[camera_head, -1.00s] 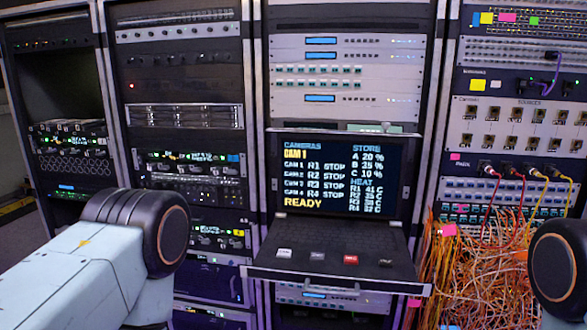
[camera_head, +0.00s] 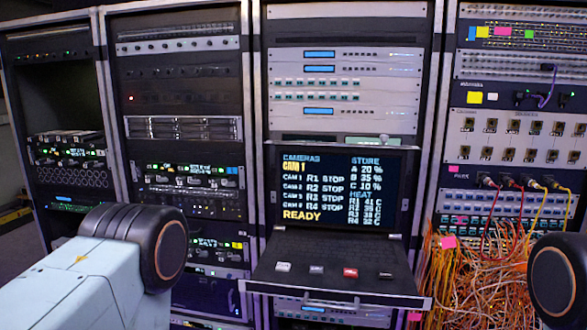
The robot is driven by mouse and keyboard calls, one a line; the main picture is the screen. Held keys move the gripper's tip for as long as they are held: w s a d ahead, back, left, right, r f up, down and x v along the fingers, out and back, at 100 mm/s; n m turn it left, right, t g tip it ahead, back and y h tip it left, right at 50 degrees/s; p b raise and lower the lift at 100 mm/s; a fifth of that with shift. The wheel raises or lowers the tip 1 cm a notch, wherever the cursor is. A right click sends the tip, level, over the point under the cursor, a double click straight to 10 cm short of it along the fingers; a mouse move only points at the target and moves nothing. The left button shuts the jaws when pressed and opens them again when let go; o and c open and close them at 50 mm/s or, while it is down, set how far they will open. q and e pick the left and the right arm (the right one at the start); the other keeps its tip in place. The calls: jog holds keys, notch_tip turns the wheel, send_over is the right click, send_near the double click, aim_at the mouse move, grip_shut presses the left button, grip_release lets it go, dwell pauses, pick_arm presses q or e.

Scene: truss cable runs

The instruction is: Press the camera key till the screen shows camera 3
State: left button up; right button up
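A pull-out console in the middle rack has a screen (camera_head: 336,190) tilted up. It reads CAM 1 under CAMERAS, with READY at the bottom and STORE and HEAT lists on the right. On the dark tray (camera_head: 325,285) below it sit a white key (camera_head: 283,267), a grey key (camera_head: 316,269), a red key (camera_head: 350,273) and another grey key (camera_head: 386,275). Their labels are too small to read, so I cannot tell which is the camera key. My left arm comes in at lower left and part of my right arm shows at the right edge. Neither gripper is in view.
Equipment racks stand on both sides of the console. A tangle of orange and white cables (camera_head: 485,285) hangs from the right rack, beside the tray. A handle (camera_head: 318,301) runs along the tray's front edge. The space above the keys is clear.

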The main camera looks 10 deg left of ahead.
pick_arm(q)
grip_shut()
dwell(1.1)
